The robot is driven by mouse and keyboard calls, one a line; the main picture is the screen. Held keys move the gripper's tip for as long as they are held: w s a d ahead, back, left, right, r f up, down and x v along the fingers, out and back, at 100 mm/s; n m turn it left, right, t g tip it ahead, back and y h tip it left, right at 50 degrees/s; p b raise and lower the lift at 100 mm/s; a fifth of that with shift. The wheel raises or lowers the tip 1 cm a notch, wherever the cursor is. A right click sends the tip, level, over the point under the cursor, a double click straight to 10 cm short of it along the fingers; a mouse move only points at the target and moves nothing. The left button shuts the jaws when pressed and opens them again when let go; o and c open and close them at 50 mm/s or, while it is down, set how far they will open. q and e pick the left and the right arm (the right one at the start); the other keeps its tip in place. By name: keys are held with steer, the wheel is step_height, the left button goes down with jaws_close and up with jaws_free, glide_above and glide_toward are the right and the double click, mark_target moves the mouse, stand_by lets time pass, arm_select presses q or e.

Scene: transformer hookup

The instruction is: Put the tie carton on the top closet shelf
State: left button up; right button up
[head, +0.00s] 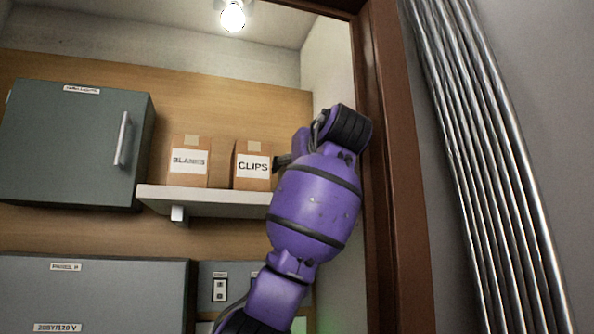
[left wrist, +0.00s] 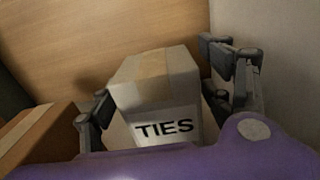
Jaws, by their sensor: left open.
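The tie carton (left wrist: 166,118), a box with a white TIES label and a tape strip on top, stands upright in the left wrist view. My left gripper (left wrist: 160,100) is open, with one dark finger on each side of the carton; I cannot tell whether they touch it. In the head view the purple arm hides the carton, and only a dark bit of the gripper (head: 283,161) shows beside the CLIPS carton. The white closet shelf (head: 205,200) runs behind the arm. My right gripper is not in view.
The BLANKS carton (head: 188,163) and CLIPS carton (head: 252,166) stand on the shelf. A brown carton (left wrist: 35,130) is close left of the tie carton. A grey cabinet (head: 70,145) hangs at left. The brown door frame (head: 398,180) is close right of my arm.

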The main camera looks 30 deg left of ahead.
arm_select(q)
steer(key=shift+s+d+r, duration=0.1)
steer(key=shift+r, duration=0.1)
steer(key=v, duration=0.7)
steer(key=shift+s+d, duration=0.1)
